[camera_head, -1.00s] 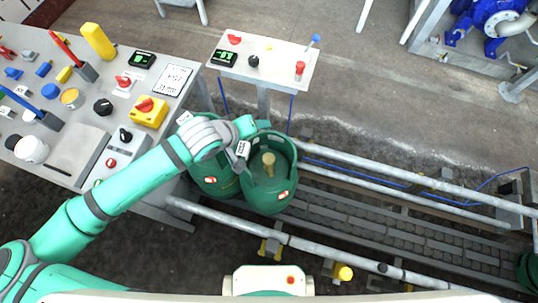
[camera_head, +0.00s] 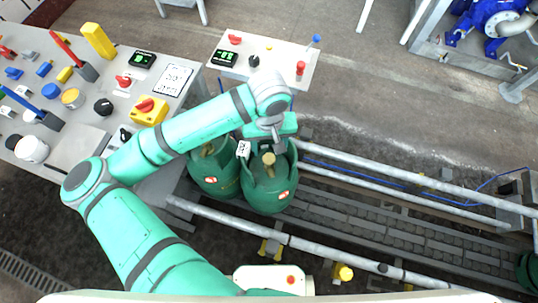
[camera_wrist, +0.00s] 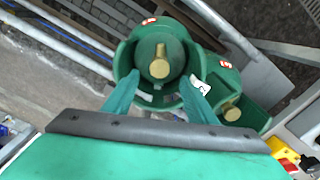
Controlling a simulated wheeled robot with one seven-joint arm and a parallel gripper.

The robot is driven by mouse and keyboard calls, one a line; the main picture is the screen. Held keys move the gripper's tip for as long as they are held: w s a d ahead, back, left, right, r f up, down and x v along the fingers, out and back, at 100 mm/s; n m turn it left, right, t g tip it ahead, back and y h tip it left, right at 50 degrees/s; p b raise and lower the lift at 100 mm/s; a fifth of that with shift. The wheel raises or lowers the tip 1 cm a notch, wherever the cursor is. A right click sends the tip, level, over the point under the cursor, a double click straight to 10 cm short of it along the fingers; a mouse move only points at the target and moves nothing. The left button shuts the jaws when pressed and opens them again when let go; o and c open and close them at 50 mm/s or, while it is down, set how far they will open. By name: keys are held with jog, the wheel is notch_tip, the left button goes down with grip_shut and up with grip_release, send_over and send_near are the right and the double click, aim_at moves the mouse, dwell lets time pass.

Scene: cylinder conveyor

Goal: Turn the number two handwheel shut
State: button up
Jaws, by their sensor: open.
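Two green gas cylinders stand side by side on the conveyor. The right cylinder (camera_head: 268,190) has a brass valve top (camera_head: 268,159) inside its collar; the valve also shows in the wrist view (camera_wrist: 159,62). The left cylinder (camera_head: 212,172) also has a brass valve (camera_wrist: 231,113). A small white tag (camera_head: 243,148) sits by the right cylinder's collar; its mark in the wrist view (camera_wrist: 201,88) is too small to read surely. My gripper (camera_wrist: 162,79) is open over the right cylinder, its fingers on either side of the valve, apart from it. No separate handwheel rim is discernible.
A control desk (camera_head: 70,150) with knobs and switches stands at the left. A smaller panel (camera_head: 262,62) stands behind the cylinders. Conveyor rails (camera_head: 390,177) run to the right, with clear track (camera_head: 390,225) between them.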

aim_at(269, 159)
notch_tip(269, 159, down, 7)
jog(key=shift+f, duration=0.15)
dwell(0.4)
jog(key=c, duration=1.1)
jog(key=shift+o, duration=0.2)
